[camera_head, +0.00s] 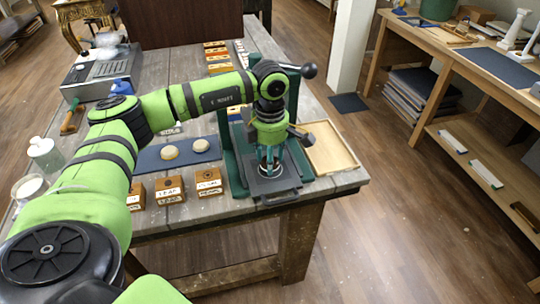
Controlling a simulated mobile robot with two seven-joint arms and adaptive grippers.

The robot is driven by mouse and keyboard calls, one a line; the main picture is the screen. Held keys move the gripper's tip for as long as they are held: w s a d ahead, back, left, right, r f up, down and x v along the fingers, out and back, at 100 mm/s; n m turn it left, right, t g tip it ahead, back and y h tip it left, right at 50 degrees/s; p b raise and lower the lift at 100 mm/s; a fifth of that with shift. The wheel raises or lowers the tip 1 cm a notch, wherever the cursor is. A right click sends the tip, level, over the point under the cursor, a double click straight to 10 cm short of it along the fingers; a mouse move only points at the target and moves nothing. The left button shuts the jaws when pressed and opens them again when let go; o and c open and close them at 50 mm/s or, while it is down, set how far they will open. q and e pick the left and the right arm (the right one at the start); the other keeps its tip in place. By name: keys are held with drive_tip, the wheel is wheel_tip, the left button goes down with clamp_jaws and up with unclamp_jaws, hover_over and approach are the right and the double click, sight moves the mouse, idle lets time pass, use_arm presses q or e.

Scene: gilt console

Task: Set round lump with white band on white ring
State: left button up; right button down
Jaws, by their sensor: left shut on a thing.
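My left arm reaches in from the left, and my left gripper (268,165) points down over the dark base plate (270,187) of a green press. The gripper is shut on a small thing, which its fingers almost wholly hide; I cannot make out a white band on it. No white ring shows clearly; the spot under the fingers is covered. Two pale round lumps, a tan one (169,152) and a whiter one (200,145), lie on a blue mat (150,163) left of the press. My right gripper is out of view.
The press frame (235,165) stands close around the gripper. Several labelled wooden blocks (169,190) line the table's front edge. A shallow wooden tray (328,148) lies right of the press. A grey metal machine (95,75) stands at the left.

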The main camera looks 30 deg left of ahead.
use_arm(q)
drive_tip(key=shift+f, duration=0.6)
drive_tip(key=shift+f, duration=0.1)
drive_tip(key=o, duration=0.7)
drive_tip(key=shift+f, duration=0.1)
drive_tip(key=o, duration=0.4)
